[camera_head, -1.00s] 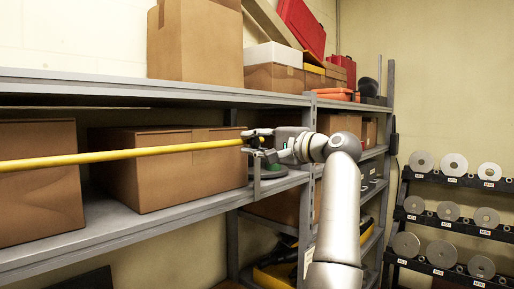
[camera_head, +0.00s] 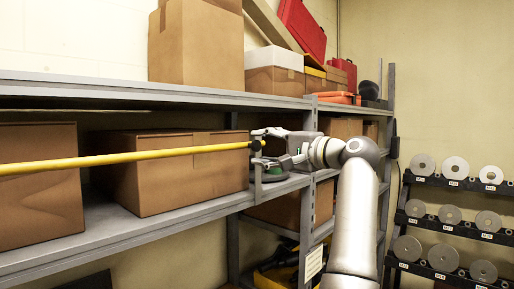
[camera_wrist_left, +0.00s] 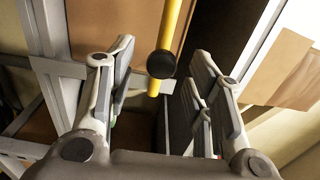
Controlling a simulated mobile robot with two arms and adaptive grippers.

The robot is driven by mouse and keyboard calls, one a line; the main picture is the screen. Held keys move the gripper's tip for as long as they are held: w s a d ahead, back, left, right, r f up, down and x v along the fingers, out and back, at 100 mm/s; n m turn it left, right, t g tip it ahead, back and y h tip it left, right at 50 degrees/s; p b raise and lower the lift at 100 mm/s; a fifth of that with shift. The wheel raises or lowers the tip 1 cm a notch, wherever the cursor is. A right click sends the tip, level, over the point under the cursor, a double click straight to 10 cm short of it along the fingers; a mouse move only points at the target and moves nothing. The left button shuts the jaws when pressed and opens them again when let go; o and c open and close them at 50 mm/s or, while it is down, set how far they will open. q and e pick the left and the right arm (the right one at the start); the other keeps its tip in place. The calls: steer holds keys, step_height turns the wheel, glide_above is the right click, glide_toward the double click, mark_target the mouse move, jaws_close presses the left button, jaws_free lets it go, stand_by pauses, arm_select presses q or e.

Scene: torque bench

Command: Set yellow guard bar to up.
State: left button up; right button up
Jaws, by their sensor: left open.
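The yellow guard bar (camera_head: 130,156) runs nearly level in the head view, across the shelf front from the left edge, rising slightly to the right. It ends in a black knob (camera_head: 256,145). My left gripper (camera_head: 262,147) is open at this end, one finger above and one below the knob. In the left wrist view, the bar (camera_wrist_left: 172,25) and its black end (camera_wrist_left: 162,64) show between the spread fingers (camera_wrist_left: 160,85), with no finger visibly touching. The bar's other end is out of view. My right gripper is not in view.
Grey shelving (camera_head: 150,208) stands behind the bar, its upright (camera_head: 307,200) close to my left gripper. Cardboard boxes (camera_head: 170,180) fill the shelves. A rack of grey discs (camera_head: 450,215) stands at the right. The wall between upright and rack is partly clear.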

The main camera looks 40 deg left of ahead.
arm_select(q)
steer(key=d, duration=0.9)
steer(key=shift+s, duration=0.35)
